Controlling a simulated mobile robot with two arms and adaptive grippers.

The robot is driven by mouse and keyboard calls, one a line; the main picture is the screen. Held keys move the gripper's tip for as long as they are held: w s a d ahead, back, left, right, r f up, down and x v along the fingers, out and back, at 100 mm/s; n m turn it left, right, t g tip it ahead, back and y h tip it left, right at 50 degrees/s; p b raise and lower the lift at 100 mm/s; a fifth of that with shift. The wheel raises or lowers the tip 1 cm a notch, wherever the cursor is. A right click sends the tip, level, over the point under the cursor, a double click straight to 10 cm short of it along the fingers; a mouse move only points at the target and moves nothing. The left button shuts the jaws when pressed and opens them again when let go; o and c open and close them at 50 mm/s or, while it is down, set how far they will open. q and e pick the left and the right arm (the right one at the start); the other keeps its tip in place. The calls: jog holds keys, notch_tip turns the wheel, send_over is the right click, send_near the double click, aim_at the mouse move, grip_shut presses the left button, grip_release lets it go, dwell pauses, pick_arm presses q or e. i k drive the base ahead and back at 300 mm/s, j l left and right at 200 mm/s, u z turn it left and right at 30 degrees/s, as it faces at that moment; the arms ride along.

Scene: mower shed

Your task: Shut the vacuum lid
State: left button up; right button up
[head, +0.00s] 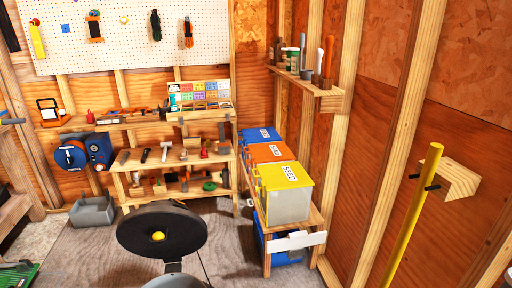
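A round black disc (135,234) with a yellow ball (158,236) at its middle stands at the bottom centre of the head view. It looks like the vacuum lid, raised and tilted so that one broad face shows. Just below it, a grey rounded part (178,281) is cut off by the bottom edge; it may be the vacuum's body. The hinge and the drum's opening cannot be made out. Neither of my grippers can be made out in this view.
A low bench with blue, orange and yellow-lidded bins (289,203) stands right of the disc. Behind are tool shelves (137,166) and a grey tub (93,211). A yellow pole (414,215) stands at the right wall. Bare floor (85,262) lies left of the disc.

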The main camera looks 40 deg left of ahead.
aim_at(185, 232)
jog(key=u, duration=2.15)
jog(key=i+j, duration=0.1)
jog(key=j, duration=0.2)
jog(key=i+j, duration=0.15)
jog(key=j, duration=0.15)
jog(key=i+j, duration=0.1)
jog(key=j, duration=0.15)
jog(key=i+j+z, duration=0.1)
jog(key=j+z, duration=0.3)
jog(key=i+j+z, duration=0.1)
jog(key=j+z, duration=0.65)
jog(key=z, duration=0.5)
